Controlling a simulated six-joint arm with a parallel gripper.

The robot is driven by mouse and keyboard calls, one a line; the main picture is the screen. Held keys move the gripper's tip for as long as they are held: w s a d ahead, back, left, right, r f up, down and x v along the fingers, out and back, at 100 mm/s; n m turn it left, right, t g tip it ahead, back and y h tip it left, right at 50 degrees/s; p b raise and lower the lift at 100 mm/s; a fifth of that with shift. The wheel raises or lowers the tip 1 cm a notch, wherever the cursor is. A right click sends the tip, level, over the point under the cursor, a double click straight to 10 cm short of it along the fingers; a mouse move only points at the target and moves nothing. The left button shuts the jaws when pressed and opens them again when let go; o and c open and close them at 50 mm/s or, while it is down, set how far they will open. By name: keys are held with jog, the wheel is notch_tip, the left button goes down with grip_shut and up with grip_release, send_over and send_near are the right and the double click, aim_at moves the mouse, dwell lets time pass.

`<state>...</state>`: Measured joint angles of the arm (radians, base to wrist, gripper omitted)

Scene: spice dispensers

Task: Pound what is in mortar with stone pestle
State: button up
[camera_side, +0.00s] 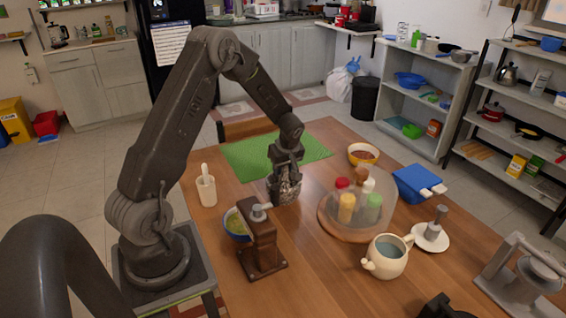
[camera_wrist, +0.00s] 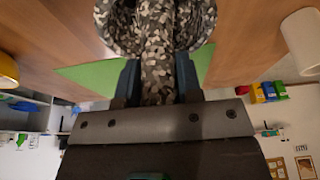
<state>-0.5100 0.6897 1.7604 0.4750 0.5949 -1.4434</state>
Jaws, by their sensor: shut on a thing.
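The speckled grey stone mortar (camera_side: 290,194) stands on the wooden table just in front of the green mat. It also fills the top of the wrist view (camera_wrist: 203,22). My gripper (camera_side: 286,165) is right above it, pointing down. In the wrist view my gripper (camera_wrist: 158,68) is shut on the speckled stone pestle (camera_wrist: 158,80), with a dark finger on each side of the shaft. The pestle's far end reaches to the mortar's bowl; whether it touches the bottom is hidden. The mortar's contents cannot be seen.
A brown wooden mill (camera_side: 262,245) and a bowl (camera_side: 237,226) stand close in front. A cup (camera_side: 206,191) is left. A round spice stand (camera_side: 340,226) is close right, with a cream pot (camera_side: 388,262) beyond. The green mat (camera_side: 300,150) behind is bare.

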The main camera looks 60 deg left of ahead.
jog(key=shift+v, duration=1.55)
jog(key=shift+a, duration=0.15)
jog(key=shift+f, duration=1.55)
jog(key=shift+w+a+r, duration=0.15)
jog(key=shift+a+r, duration=0.1)
jog(key=shift+r, duration=0.55)
jog(key=shift+w+a+r, duration=0.1)
jog(key=shift+a+r, duration=0.1)
jog(key=shift+r, duration=0.55)
